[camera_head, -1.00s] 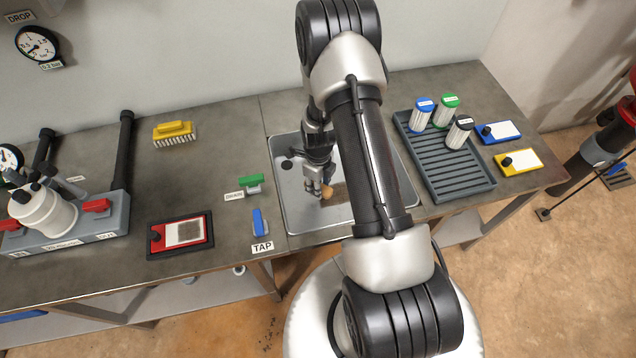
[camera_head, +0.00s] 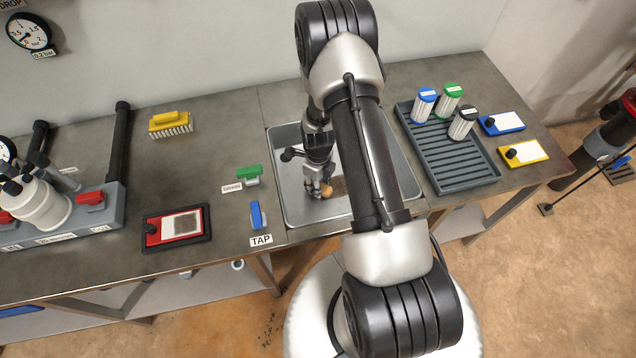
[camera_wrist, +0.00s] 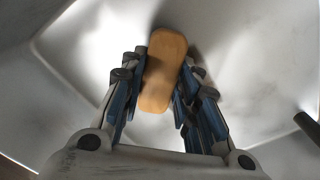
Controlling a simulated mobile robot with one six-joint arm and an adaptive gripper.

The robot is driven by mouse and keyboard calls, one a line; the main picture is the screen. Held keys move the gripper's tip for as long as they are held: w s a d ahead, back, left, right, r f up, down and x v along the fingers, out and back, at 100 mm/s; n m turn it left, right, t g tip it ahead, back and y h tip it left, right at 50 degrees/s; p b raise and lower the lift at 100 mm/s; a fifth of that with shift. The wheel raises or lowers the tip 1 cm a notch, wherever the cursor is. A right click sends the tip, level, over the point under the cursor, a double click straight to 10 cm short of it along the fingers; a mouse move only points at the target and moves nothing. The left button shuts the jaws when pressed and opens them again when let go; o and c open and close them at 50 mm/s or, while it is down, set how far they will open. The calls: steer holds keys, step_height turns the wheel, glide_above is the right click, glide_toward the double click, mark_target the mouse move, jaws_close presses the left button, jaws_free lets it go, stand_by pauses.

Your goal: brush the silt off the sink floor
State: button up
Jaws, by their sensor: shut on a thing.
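My gripper (camera_head: 322,188) is down inside the metal sink (camera_head: 285,205), near the sink floor. It is shut on a tan, rounded block (camera_head: 327,191), which looks like a brush handle. In the wrist view the tan block (camera_wrist: 163,70) stands between the blue-padded fingers (camera_wrist: 155,105); any bristles under it are hidden. A brown patch of silt (camera_head: 339,185) shows on the sink floor just right of the gripper. My arm covers part of the sink's right side.
The blue tap lever (camera_head: 257,215) and a green lever (camera_head: 249,173) stand left of the sink. A yellow brush (camera_head: 171,124) lies at the back left. A ribbed grey rack (camera_head: 450,165) with canisters stands right.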

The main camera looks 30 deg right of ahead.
steer(key=shift+f+b, duration=0.85)
steer(key=shift+f, duration=0.15)
steer(key=shift+d, duration=0.1)
